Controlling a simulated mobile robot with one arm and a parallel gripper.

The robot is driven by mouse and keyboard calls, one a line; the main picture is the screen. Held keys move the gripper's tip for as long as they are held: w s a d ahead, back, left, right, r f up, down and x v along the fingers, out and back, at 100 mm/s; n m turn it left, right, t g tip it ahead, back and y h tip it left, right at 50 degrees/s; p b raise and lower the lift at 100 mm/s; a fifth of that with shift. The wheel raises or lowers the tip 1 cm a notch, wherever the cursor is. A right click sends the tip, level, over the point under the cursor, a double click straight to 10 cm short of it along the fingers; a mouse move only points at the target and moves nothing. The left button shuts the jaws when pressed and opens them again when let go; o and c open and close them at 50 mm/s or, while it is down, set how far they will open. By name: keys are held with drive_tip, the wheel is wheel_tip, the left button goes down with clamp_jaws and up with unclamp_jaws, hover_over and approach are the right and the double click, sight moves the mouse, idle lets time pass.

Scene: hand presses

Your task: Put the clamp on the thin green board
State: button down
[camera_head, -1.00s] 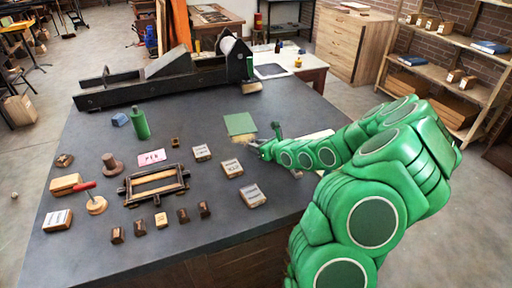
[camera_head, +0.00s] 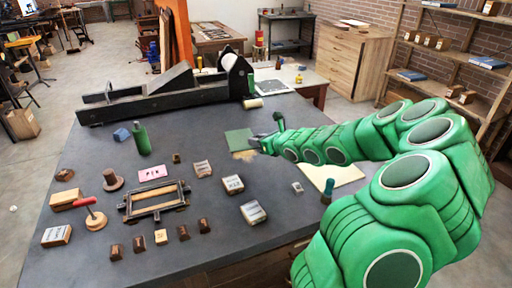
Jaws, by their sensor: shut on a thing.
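The thin green board (camera_head: 238,139) lies flat on the dark table, with a tan patch at its near edge. My gripper (camera_head: 257,142) is low at the board's right edge. It is shut on a small dark grey thing, which seems to be the clamp (camera_head: 279,121); its far end sticks up behind my wrist. The jaws and most of the clamp are too small and hidden to make out. I cannot tell whether the clamp touches the board.
A green bottle (camera_head: 142,139) stands to the left. Several labelled blocks (camera_head: 231,185) lie in front. A cream sheet (camera_head: 340,173) lies beneath my arm, with a teal-topped tool (camera_head: 327,191) nearby.

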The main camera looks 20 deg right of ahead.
drive_tip(key=shift+w+a+r, duration=0.35)
drive_tip(key=shift+a+r, duration=0.15)
drive_tip(key=shift+r, duration=0.2)
drive_tip(key=shift+w+a+r+m+t+h, duration=0.2)
drive_tip(key=shift+w+a+r+m+h, duration=0.25)
drive_tip(key=shift+w+r+m+h, duration=0.3)
drive_tip(key=shift+w+a+r+m+t+h, duration=0.2)
drive_tip(key=shift+w+a+r+m+h, duration=0.3)
drive_tip(key=shift+w+m+h, duration=0.3)
drive_tip(key=shift+d, duration=0.1)
